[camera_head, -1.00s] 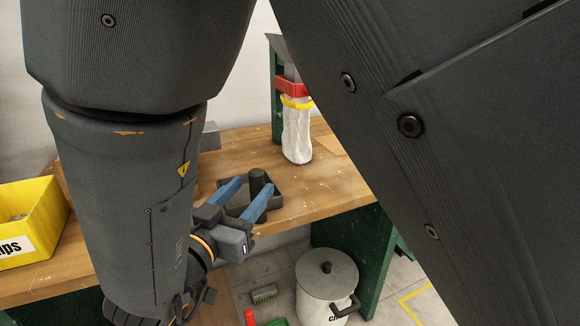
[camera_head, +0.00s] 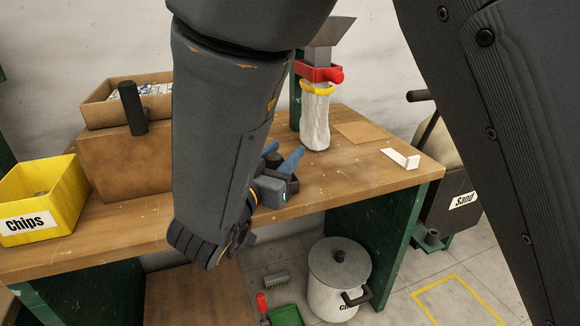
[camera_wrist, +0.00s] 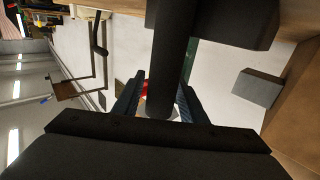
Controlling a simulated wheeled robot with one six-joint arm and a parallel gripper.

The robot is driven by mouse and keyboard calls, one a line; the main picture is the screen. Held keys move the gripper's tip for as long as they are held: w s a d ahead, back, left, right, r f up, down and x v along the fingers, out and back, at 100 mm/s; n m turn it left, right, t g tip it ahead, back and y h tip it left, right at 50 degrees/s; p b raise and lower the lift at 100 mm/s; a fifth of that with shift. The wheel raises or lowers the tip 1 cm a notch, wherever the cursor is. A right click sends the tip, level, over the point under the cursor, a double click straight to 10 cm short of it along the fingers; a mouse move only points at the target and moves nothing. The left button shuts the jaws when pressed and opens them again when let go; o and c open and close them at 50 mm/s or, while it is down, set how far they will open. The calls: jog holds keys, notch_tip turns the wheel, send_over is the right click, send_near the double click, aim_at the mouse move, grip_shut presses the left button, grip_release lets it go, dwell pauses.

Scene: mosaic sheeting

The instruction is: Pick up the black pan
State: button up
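The black pan (camera_wrist: 230,28) shows only in part, at the top of the wrist view. Its thick dark handle (camera_wrist: 168,60) runs down between the two blue fingers of my gripper (camera_wrist: 158,92). Light background shows in narrow gaps beside the handle, so the fingers look open around it. In the head view my gripper (camera_head: 283,157) is over the wooden bench near its front edge. A dark part of the pan (camera_head: 273,160) shows between the fingers; my arm hides most of the rest. I cannot tell whether the pan touches the bench.
The bench (camera_head: 350,190) holds a yellow chips bin (camera_head: 70,195), cardboard boxes (camera_head: 100,165) with a black-handled tool (camera_head: 132,105), a white bag (camera_head: 315,122) under a red clamp and a white bracket (camera_head: 400,158). A lidded pot (camera_head: 338,275) stands below. The bench's right part has free room.

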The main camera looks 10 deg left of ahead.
grip_shut()
